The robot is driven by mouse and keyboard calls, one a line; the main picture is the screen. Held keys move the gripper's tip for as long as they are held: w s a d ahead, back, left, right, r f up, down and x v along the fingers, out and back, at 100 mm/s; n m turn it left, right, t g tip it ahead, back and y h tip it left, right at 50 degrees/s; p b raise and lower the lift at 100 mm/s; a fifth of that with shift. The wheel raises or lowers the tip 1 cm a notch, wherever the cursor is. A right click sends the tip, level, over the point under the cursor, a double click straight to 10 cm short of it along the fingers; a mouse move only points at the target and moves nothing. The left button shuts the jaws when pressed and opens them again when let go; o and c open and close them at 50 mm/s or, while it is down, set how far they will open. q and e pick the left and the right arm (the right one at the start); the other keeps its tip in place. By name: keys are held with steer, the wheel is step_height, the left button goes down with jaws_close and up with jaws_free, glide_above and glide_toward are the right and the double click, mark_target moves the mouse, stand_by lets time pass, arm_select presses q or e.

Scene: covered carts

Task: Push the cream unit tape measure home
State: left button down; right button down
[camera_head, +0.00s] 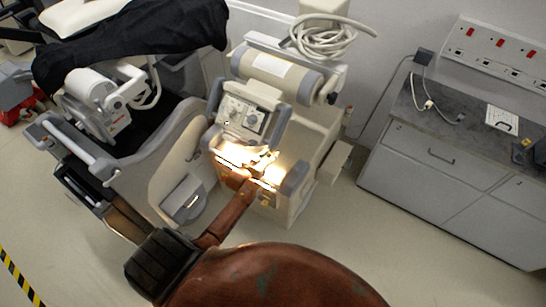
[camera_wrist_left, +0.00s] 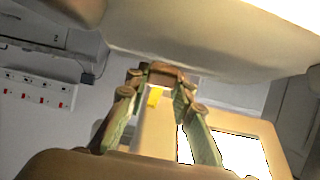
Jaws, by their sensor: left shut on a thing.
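The cream unit (camera_head: 296,165) is a bulky machine with a control panel, in the middle of the head view. My left gripper (camera_head: 262,172) is at its lit front, under the panel, where glare hides detail. In the left wrist view, my left gripper's green-brown fingers (camera_wrist_left: 160,82) close around a pale narrow piece (camera_wrist_left: 155,133) with a yellow patch (camera_wrist_left: 154,97). This piece appears to be the tape measure; how far it stands out from the unit cannot be told. A large cream surface of the unit (camera_wrist_left: 215,35) hangs close above the fingers. My right gripper is not in view.
A second machine (camera_head: 95,95) under a black cover (camera_head: 140,40) stands to the left. A grey cabinet (camera_head: 450,170) with a worktop is to the right. Floor (camera_head: 400,265) is clear at lower right.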

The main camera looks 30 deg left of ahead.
arm_select(q)
steer(key=c, duration=1.6)
jaws_free()
steer(key=v, duration=1.2)
steer(key=shift+c, duration=0.4)
